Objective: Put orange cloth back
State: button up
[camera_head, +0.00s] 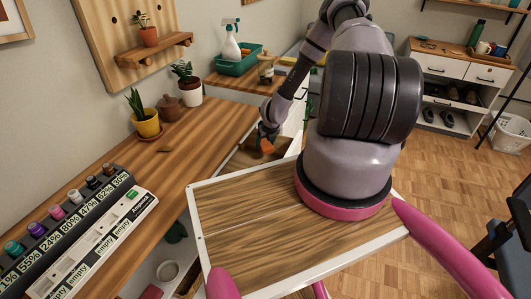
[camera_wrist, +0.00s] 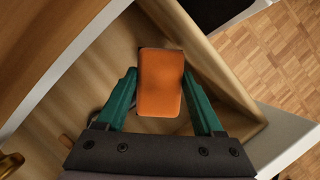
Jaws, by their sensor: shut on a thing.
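The orange cloth (camera_wrist: 160,85) is a small rounded block shape between the two green fingers of my gripper (camera_wrist: 160,76) in the wrist view. My gripper is shut on it. An open wooden drawer (camera_wrist: 85,75) lies beneath and around the cloth in that view. I cannot tell whether the cloth touches the drawer floor. In the head view the cloth (camera_head: 266,146) is a small orange patch at the end of my arm, beside the desk. My gripper (camera_head: 267,136) is small there, and the drawer is partly hidden behind the tray.
A white-rimmed wooden tray (camera_head: 197,226) fills the foreground. The wooden desk (camera_head: 190,140) at left holds a yellow potted plant (camera_head: 146,123), a brown pot (camera_head: 170,107) and a labelled charger rack (camera_head: 75,240). A teal bin (camera_head: 237,66) stands farther back. Open floor lies right.

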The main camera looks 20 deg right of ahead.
jog(key=shift+w+d+f, duration=0.1)
jog(key=shift+f, duration=1.35)
jog(key=shift+w+d+f, duration=0.1)
jog(key=shift+f, duration=1.3)
jog(key=shift+f, duration=0.1)
jog(key=shift+a+f, duration=0.1)
jog(key=shift+f, duration=0.05)
jog(key=o, duration=1.3)
jog(key=shift+r, duration=0.4)
jog(key=v, duration=1.2)
jog(key=shift+s+f, duration=0.1)
